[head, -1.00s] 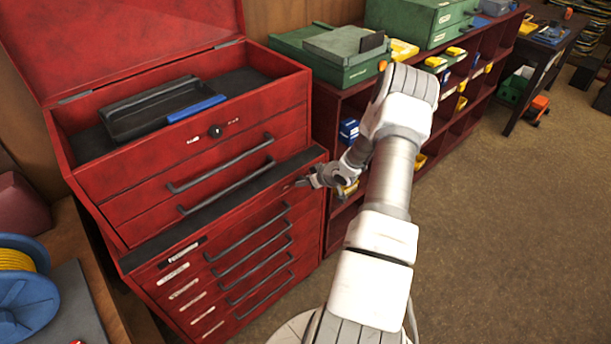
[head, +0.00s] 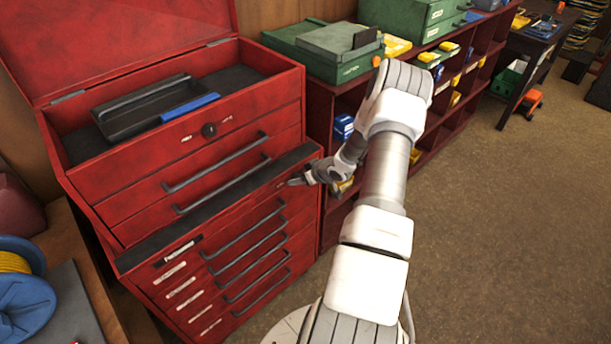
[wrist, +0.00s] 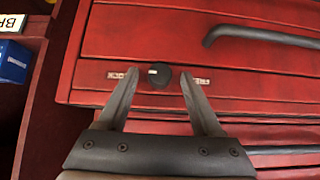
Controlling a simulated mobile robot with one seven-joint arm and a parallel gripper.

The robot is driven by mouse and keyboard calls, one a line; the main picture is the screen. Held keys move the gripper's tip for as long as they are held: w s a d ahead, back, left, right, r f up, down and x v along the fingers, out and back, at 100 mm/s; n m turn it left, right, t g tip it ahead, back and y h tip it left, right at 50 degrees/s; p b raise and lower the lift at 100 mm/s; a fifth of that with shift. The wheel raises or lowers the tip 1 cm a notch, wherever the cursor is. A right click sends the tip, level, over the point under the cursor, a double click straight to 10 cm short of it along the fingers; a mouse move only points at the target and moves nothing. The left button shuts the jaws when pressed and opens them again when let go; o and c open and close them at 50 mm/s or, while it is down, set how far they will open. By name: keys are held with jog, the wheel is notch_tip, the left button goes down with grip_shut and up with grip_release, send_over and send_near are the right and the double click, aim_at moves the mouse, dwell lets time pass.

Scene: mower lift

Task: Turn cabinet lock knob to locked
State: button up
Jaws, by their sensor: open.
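In the wrist view a round black lock knob (wrist: 159,75), with a small pale mark on its face, sits on a red front between two small white labels too blurred to read. My gripper (wrist: 160,78) is open, with one finger on each side of the knob and a gap on both sides. In the head view my gripper (head: 293,181) is at the upper right front of the lower red cabinet (head: 190,262). This knob is hidden there behind the gripper. Another dark knob (head: 209,130) sits between labels on the upper red chest (head: 130,200).
Dark drawer handles (head: 245,232) stick out below my gripper. The chest's lid is raised, with a black tray (head: 135,120) inside. A red shelf unit (head: 325,120) with green cases stands close on the right. Open brown floor (head: 490,230) lies to the right.

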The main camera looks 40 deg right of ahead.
jog(key=v, duration=1.7)
jog(key=shift+r+p, duration=0.15)
jog(key=shift+p, duration=0.2)
